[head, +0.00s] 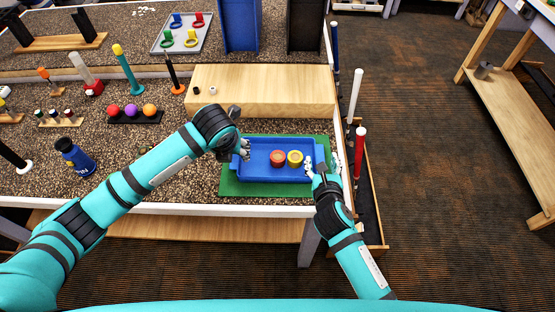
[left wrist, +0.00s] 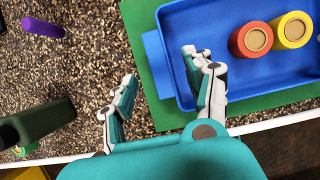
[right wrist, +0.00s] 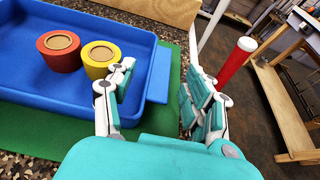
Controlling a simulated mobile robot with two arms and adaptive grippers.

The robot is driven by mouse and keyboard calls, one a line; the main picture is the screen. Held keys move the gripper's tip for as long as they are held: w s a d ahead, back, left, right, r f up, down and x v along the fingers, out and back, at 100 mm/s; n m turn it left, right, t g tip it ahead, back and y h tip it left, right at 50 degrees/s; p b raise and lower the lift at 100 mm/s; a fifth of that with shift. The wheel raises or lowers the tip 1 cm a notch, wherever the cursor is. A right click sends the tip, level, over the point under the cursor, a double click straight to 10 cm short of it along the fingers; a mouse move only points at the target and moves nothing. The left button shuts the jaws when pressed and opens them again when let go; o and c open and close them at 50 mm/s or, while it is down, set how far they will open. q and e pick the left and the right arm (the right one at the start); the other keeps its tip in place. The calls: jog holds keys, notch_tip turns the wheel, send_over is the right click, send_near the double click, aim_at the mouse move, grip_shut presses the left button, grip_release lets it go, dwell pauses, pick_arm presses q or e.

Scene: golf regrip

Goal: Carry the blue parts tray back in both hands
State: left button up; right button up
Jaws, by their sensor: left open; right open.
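The blue parts tray (head: 262,173) sits on a green mat (head: 230,189) near the front right of the counter. A red round part (head: 277,159) and a yellow round part (head: 295,159) stand in it. My left gripper (head: 244,151) is open at the tray's left end, with the left handle (left wrist: 157,62) near its fingers in the left wrist view. My right gripper (head: 322,166) is open at the right end, its fingers on either side of the right handle (right wrist: 159,75) in the right wrist view. I cannot tell whether either gripper touches the tray.
A wooden block (head: 260,90) lies just behind the tray. A blue bottle (head: 74,157) stands at the left. Clubs with a red grip (head: 360,145) and a white grip (head: 355,95) stand along the counter's right edge. Open floor lies farther right.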

aim_at(235, 156)
pick_arm(q)
jog(key=shift+x, duration=1.85)
pick_arm(e)
jog(key=shift+x, duration=1.8)
pick_arm(q)
jog(key=shift+c, duration=0.3)
pick_arm(e)
jog(key=shift+c, duration=0.3)
pick_arm(q)
grip_shut()
pick_arm(e)
grip_shut()
pick_arm(q)
jog(key=shift+r, duration=0.1)
